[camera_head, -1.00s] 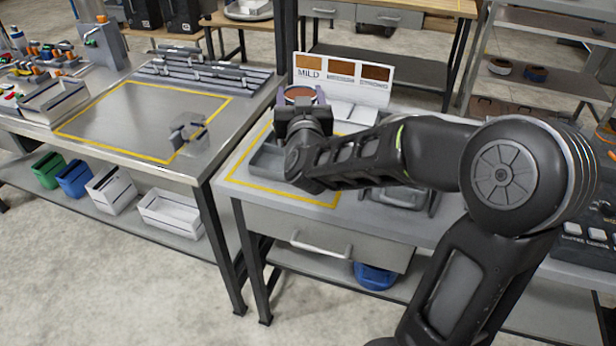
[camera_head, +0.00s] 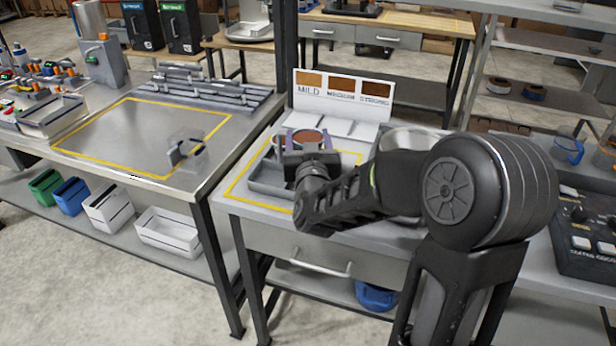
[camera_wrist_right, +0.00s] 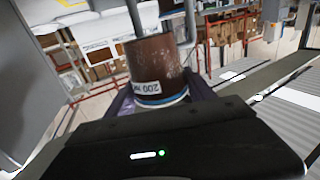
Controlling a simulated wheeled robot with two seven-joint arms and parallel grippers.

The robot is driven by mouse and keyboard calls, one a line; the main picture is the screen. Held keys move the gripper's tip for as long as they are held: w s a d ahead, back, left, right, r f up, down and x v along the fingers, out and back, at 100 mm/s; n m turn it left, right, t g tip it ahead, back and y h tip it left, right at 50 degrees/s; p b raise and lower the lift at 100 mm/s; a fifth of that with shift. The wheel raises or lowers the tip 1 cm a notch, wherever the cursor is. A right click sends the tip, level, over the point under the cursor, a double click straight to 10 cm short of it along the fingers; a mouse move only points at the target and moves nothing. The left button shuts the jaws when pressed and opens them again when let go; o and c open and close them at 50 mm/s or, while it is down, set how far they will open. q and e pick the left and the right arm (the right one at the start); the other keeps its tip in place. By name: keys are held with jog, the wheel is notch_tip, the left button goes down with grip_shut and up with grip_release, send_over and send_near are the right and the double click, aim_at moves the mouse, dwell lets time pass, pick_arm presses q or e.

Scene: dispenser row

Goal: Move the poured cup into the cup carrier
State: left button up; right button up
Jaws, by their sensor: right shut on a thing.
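A cup with brown liquid (camera_head: 307,136) is between the purple fingers of my right gripper (camera_head: 305,144), which is shut on it. The cup looks upright. In the right wrist view the cup (camera_wrist_right: 155,68) fills the middle, with a "200 ml" label and a blue band at one end. A shallow grey tray (camera_head: 262,186), perhaps the cup carrier, is on the right table just below the gripper. My wrist hides part of the tray, and I cannot tell whether the cup touches it. My left gripper is not in view.
A white board reading MILD, MEDIUM, STRONG (camera_head: 343,90) stands behind the cup. A metal bowl (camera_head: 410,137) is partly hidden by my arm. A clear vessel (camera_head: 190,155) stands on the left table, whose yellow-outlined area (camera_head: 130,140) is mostly bare. A blue cup (camera_head: 568,150) is at right.

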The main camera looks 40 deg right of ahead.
notch_tip(320, 180, down, 5)
jog(key=shift+r+b, duration=0.15)
jog(key=shift+b, duration=0.25)
jog(key=shift+f+b, duration=0.6)
jog(key=shift+f, duration=1.4)
jog(key=shift+f, duration=0.1)
jog(key=o, duration=1.6)
